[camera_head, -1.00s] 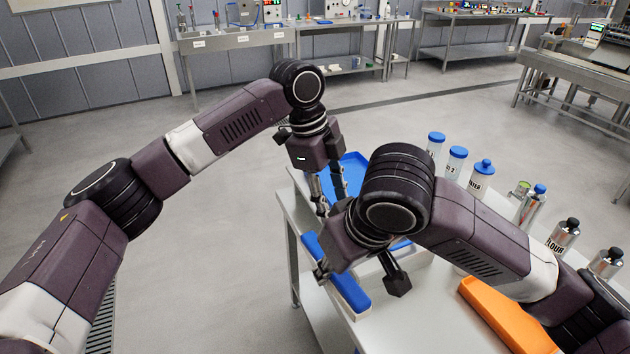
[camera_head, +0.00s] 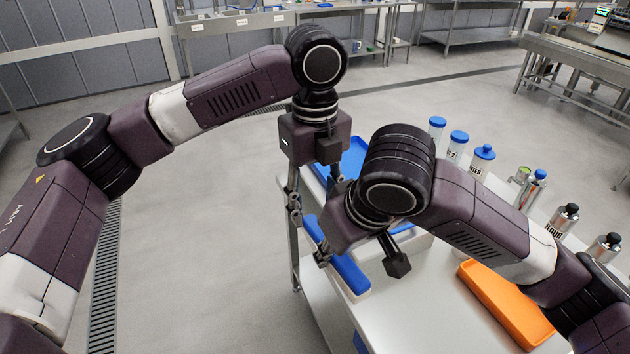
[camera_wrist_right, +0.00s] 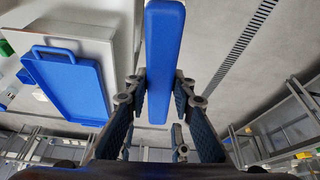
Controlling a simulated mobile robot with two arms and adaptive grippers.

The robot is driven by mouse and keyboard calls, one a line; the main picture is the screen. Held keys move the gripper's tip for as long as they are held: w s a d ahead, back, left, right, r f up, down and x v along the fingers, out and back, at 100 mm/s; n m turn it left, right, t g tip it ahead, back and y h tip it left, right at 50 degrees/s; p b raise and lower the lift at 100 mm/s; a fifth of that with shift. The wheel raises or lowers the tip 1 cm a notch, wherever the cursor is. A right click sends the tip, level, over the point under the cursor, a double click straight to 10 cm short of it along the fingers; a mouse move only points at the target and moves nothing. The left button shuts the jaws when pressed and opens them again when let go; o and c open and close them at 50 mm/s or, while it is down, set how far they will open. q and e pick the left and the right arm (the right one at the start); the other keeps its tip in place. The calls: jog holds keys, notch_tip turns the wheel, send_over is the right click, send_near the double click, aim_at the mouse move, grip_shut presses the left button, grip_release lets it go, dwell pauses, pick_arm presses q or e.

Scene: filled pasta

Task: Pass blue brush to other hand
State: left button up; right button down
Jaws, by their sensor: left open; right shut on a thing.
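The blue brush (camera_head: 345,270) has a long blue back and a pale underside. My right gripper (camera_head: 352,255) is shut on it, its fingers partly hidden behind my wrist. In the right wrist view the brush (camera_wrist_right: 163,62) runs from the top edge down between the right gripper's fingers (camera_wrist_right: 160,98). My left gripper (camera_head: 314,200) points down by the brush's far end, its fingers spread wide. One left finger is partly hidden behind the right wrist.
A white table holds a blue tray (camera_head: 354,158), also in the right wrist view (camera_wrist_right: 68,88), and an orange tray (camera_head: 500,300). White bottles with blue lids (camera_head: 482,160) and metal shakers (camera_head: 563,220) line its far side. Open floor lies left of the table.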

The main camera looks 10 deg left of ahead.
pick_arm(q)
jog(key=shift+f, duration=1.75)
grip_shut()
pick_arm(e)
jog(key=c, duration=1.6)
grip_release()
